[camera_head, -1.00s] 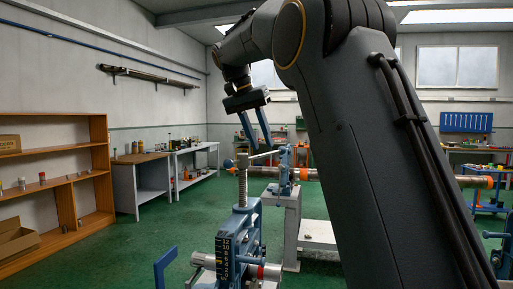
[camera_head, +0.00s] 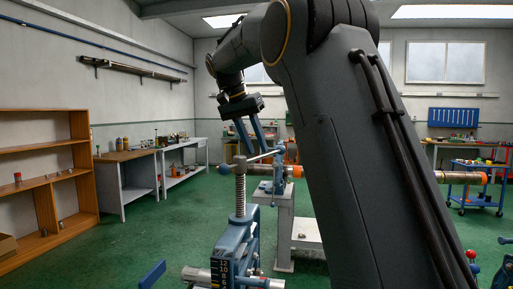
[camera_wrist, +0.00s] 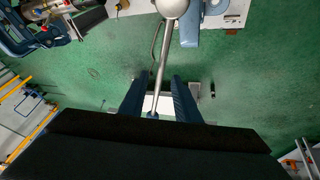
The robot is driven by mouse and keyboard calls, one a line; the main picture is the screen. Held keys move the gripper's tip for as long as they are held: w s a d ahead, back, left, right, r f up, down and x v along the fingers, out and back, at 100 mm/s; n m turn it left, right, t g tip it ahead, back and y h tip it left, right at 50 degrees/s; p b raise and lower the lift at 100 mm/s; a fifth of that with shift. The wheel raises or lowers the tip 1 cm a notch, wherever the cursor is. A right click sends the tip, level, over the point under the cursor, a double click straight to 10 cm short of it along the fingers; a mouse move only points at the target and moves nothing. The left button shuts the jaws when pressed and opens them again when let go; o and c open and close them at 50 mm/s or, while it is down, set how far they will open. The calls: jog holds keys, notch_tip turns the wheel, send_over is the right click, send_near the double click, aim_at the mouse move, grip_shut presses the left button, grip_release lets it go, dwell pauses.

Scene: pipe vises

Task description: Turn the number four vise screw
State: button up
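A blue pipe vise (camera_head: 234,240) stands in the foreground of the head view, with a numbered dark scale on its front. I cannot tell whether the fingertips reach down to bar height.
Wooden shelves (camera_head: 45,170) and workbenches (camera_head: 125,185) line the left side. A blue cart (camera_head: 473,187) stands at right. Green floor (camera_head: 170,240) is open at left.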

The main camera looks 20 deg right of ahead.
jog(key=shift+x, duration=0.9)
jog(key=shift+c, duration=0.4)
grip_shut()
